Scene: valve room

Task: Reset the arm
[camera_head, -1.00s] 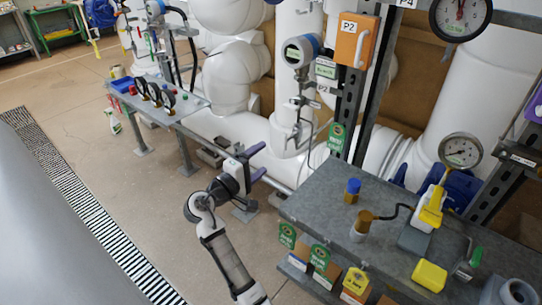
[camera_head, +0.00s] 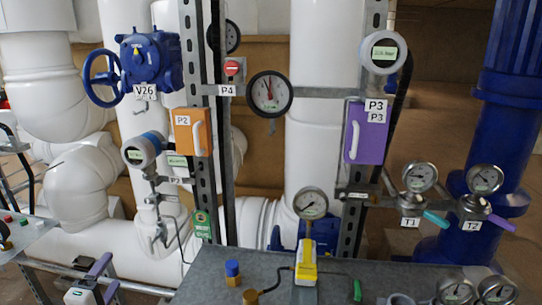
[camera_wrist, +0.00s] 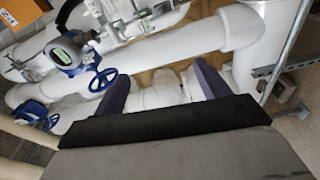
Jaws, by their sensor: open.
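My gripper (camera_head: 101,277) is at the lower left in the head view, left of the grey bench, with its two purple fingers spread apart. The fingers also show in the wrist view (camera_wrist: 163,88), open with nothing between them. Beyond them in the wrist view are white pipes (camera_wrist: 157,97) and a blue handwheel (camera_wrist: 103,80). The rest of my arm is below the head view's lower edge.
The grey bench (camera_head: 215,266) carries a yellow device (camera_head: 306,262) and a blue-capped bottle (camera_head: 232,270). Behind it stand an orange box P2 (camera_head: 191,132), a purple box P3 (camera_head: 366,131) and a blue valve V26 (camera_head: 150,62). Taps T1 (camera_head: 411,220) and T2 (camera_head: 472,224) are at right.

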